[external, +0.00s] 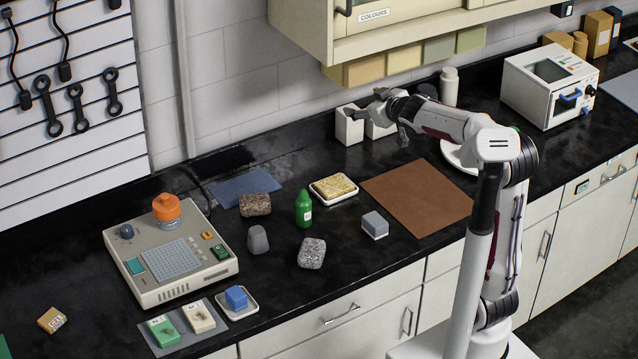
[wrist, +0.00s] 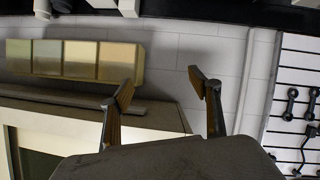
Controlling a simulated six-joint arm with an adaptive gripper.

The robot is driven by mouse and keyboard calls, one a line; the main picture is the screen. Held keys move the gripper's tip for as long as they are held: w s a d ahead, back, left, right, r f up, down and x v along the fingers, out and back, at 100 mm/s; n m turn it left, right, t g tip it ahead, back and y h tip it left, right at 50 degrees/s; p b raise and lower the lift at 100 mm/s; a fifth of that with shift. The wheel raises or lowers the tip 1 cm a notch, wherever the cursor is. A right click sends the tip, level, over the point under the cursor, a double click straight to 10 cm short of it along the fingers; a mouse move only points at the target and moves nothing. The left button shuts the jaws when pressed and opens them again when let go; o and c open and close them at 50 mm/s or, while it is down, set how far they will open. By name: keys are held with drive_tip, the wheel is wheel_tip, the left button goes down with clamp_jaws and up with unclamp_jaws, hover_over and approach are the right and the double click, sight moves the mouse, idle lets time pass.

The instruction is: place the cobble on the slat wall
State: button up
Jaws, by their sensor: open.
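Two rough stones lie on the black counter in the external view: a grey speckled one (external: 312,253) near the front and a brown one (external: 255,204) farther back. Either could be the cobble; I cannot tell which. The white slat wall (external: 60,165) is at the far left, with wrenches and black hooked items hanging on it; part of it shows at the right of the wrist view (wrist: 292,75). My gripper (external: 380,122) is open and empty above the back of the counter, right of and above both stones. Its spread fingers show in the wrist view (wrist: 163,90).
A beige device (external: 165,285) with an orange-topped jar (external: 166,207) stands between the slat wall and the stones. A green bottle (external: 304,208), a sponge tray (external: 334,188) and a grey-blue block (external: 375,224) are near the stones. The brown mat (external: 420,200) is bare.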

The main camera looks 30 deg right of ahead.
drive_tip(key=s+a+f+g, duration=0.1)
drive_tip(key=s+f, duration=0.4)
drive_tip(key=s, duration=0.7)
drive_tip(key=s+a+f+m+g+y, duration=0.1)
drive_tip(key=s+f+g, duration=0.3)
drive_tip(key=s, duration=0.8)
drive_tip(key=s+a+f+m+g, duration=0.1)
drive_tip(key=s+f, duration=0.4)
drive_tip(key=s, duration=0.8)
drive_tip(key=shift+a+f+g, duration=0.3)
drive_tip(key=shift+a+g, duration=0.5)
